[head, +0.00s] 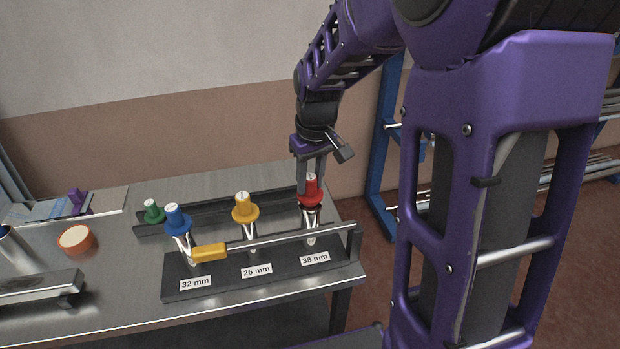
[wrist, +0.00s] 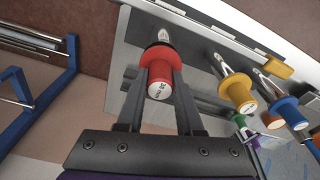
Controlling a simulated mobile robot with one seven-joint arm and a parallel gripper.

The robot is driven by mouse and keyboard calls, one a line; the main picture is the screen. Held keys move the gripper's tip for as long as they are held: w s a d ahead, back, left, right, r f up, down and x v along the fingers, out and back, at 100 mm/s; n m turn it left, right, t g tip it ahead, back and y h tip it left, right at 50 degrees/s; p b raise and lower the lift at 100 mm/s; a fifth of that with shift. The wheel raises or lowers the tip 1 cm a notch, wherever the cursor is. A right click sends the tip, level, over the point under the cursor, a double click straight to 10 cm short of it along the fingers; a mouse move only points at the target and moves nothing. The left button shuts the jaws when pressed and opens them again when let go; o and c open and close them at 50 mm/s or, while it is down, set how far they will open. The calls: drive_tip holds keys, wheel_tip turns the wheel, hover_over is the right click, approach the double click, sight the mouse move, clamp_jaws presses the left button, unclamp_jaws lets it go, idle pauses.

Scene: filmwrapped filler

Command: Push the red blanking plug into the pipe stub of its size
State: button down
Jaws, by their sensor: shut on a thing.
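The red plug (head: 311,190) has a pale end cap and a wide flange. My gripper (head: 311,184) is shut on it from above; in the wrist view the two fingers (wrist: 160,80) flank the red plug (wrist: 159,70). The plug is in line with the shiny pipe stub (head: 311,231) behind the "38 mm" label (head: 315,258); the stub also shows beyond it in the wrist view (wrist: 165,34). I cannot tell how deep the plug sits in the stub.
A blue plug (head: 177,220) tops the 32 mm stub and a yellow plug (head: 243,208) the 26 mm stub. A bar with a yellow sleeve (head: 209,252) crosses in front. A green plug (head: 153,211) is at a dark rail. An orange roll (head: 75,240) lies left.

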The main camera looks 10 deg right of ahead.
drive_tip(key=shift+f+b, duration=0.6)
drive_tip(key=shift+f, duration=0.4)
unclamp_jaws()
drive_tip(key=shift+r, duration=0.1)
wheel_tip(320, 180, up, 8)
drive_tip(key=p, duration=0.6)
drive_tip(key=shift+p, duration=0.3)
idle(0.4)
